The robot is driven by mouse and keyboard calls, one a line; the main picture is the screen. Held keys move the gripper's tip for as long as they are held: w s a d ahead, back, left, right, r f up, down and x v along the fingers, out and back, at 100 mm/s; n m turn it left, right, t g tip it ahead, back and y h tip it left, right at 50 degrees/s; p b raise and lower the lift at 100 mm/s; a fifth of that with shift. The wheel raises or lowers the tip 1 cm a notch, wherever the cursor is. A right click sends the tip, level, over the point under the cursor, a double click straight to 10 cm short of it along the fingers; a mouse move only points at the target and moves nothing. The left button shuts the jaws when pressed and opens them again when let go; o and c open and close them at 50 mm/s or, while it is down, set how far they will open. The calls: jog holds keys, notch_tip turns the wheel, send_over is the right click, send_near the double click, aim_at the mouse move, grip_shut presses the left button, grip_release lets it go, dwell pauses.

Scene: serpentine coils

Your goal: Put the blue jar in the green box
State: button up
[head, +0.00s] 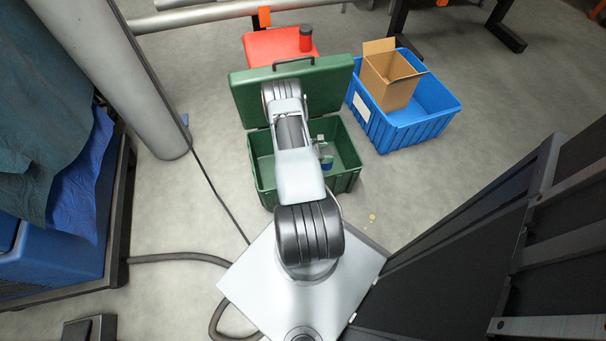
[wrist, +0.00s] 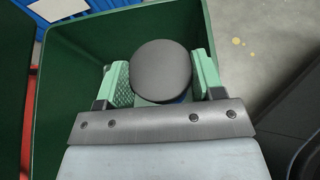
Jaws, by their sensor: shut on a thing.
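The green box (head: 346,186) stands on the floor with its lid raised at the back; its inner wall also fills much of the wrist view (wrist: 70,40). My gripper (head: 325,153) is inside or just over the box's opening, toward its right side. In the wrist view my gripper (wrist: 162,82) is shut on the blue jar (wrist: 163,70), with one pad on each side. The jar shows a round dark grey lid from above, with a sliver of blue below it. In the head view a bit of the blue jar (head: 327,165) shows under the fingers. Whether it touches the box floor I cannot tell.
A blue crate (head: 440,118) with an open cardboard box (head: 388,80) stands right of the green box. A red case (head: 262,48) with a red, black-topped jar (head: 306,40) is behind the lid. A grey column (head: 130,80) stands left. Dark panels fill the right.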

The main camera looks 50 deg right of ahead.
jog(key=shift+n+t+h, duration=0.6)
jog(key=shift+n+t, duration=0.3)
jog(key=f, duration=0.2)
jog(key=w+d+f+b, duration=0.1)
jog(key=f, duration=0.1)
jog(key=f+b, duration=0.1)
jog(key=f, duration=0.1)
jog(key=shift+w+d+f, duration=0.1)
jog(key=shift+w+d, duration=0.25)
notch_tip(320, 180, down, 10)
jog(key=b, duration=0.5)
jog(key=shift+w+d, duration=0.1)
jog(key=o, duration=1.5)
